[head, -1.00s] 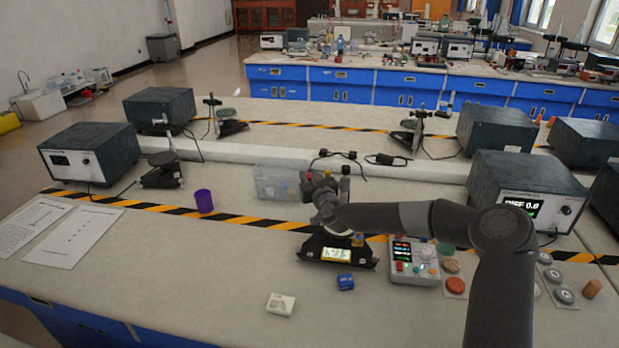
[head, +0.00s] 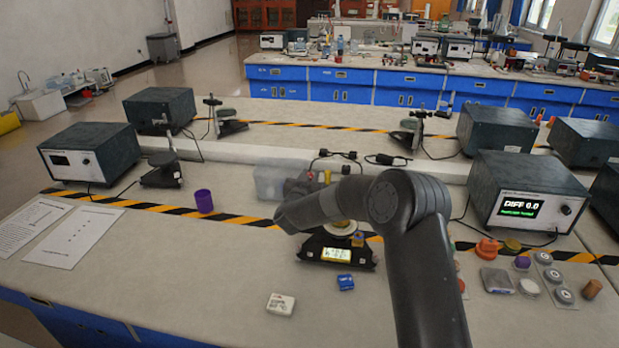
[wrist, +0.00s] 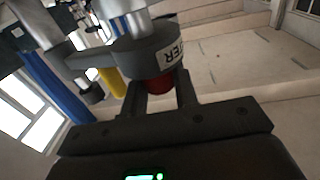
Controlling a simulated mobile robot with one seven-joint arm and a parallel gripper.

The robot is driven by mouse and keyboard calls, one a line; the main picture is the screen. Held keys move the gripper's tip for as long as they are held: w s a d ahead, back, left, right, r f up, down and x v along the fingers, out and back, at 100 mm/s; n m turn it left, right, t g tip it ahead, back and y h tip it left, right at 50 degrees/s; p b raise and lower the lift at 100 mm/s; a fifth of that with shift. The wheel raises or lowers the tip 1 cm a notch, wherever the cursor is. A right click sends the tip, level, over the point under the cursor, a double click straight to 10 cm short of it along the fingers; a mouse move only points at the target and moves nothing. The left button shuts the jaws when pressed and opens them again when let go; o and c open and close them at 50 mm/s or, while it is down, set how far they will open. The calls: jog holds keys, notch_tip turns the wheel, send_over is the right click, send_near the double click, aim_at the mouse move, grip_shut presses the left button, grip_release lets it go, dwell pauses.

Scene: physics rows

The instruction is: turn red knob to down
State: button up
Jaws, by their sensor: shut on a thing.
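The red knob (wrist: 160,84) shows in the wrist view between the two dark fingers of my gripper (wrist: 161,90), and the gripper is shut on it. A grey round fitting (wrist: 150,50) with a partly readable label ending in "TER" sits just above the knob and hides part of it. I cannot tell which way the knob points. In the head view a small red spot (head: 311,176) shows at the fitting behind my arm. My arm hides my fingers there.
A purple cup (head: 203,200) stands left. Small objects crowd the right.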

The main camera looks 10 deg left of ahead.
jog(key=m+g+h, duration=0.1)
jog(key=m+h, duration=0.1)
jog(key=h, duration=0.1)
jog(key=m+g+h, duration=0.1)
jog(key=m+h, duration=0.1)
jog(key=h, duration=0.2)
jog(key=shift+a+m, duration=0.1)
jog(key=shift+m, duration=0.2)
jog(key=shift+f+m+g+h, duration=0.1)
jog(key=shift+m+g+h, duration=1.7)
jog(key=shift+h, duration=0.6)
jog(key=o, duration=1)
jog(key=shift+m, duration=0.3)
jog(key=shift+c, duration=0.2)
jog(key=v, duration=1)
jog(key=shift+s+a, duration=0.2)
jog(key=shift+a, duration=0.05)
